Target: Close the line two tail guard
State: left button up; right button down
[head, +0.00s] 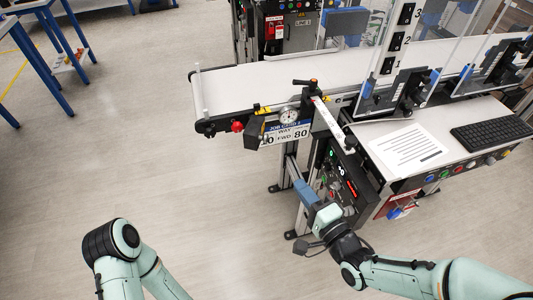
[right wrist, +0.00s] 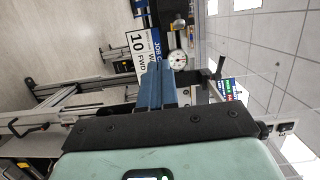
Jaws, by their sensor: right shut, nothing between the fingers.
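The near conveyor (head: 290,75) runs from its left end toward the upper right. A black angled piece (head: 255,132) hangs at its front side near that end, beside a red knob (head: 237,126); I cannot tell for sure whether it is the tail guard. My right gripper (head: 303,190) is below the job sign (head: 287,133), in front of the conveyor leg. Its blue fingers are shut and empty, and they point toward the sign in the right wrist view (right wrist: 158,83). They look apart from it. My left arm shows at lower left, but its gripper is out of view.
A round dial (head: 288,115) and a black-handled lever (head: 312,88) stand above the sign. A control panel (head: 340,178) is right of my right gripper. A shelf holds a paper (head: 408,147) and keyboard (head: 493,124).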

jog(key=p, duration=0.2)
send_near(259, 133)
jog(key=w+f, duration=0.4)
jog(key=f, duration=0.1)
pick_arm(q)
jog(key=shift+s+r+g+p, duration=0.15)
jog(key=shift+s+r+p, duration=0.1)
jog(key=shift+r, duration=0.3)
jog(key=shift+s+r+g+p, duration=0.1)
jog(key=shift+s+r+g, duration=0.1)
jog(key=shift+r, duration=0.3)
pick_arm(e)
jog(key=shift+w+a+r, duration=0.1)
jog(key=shift+w+a, duration=0.05)
jog(key=shift+a, duration=0.55)
jog(key=shift+w+a, duration=0.1)
jog(key=shift+a, duration=0.55)
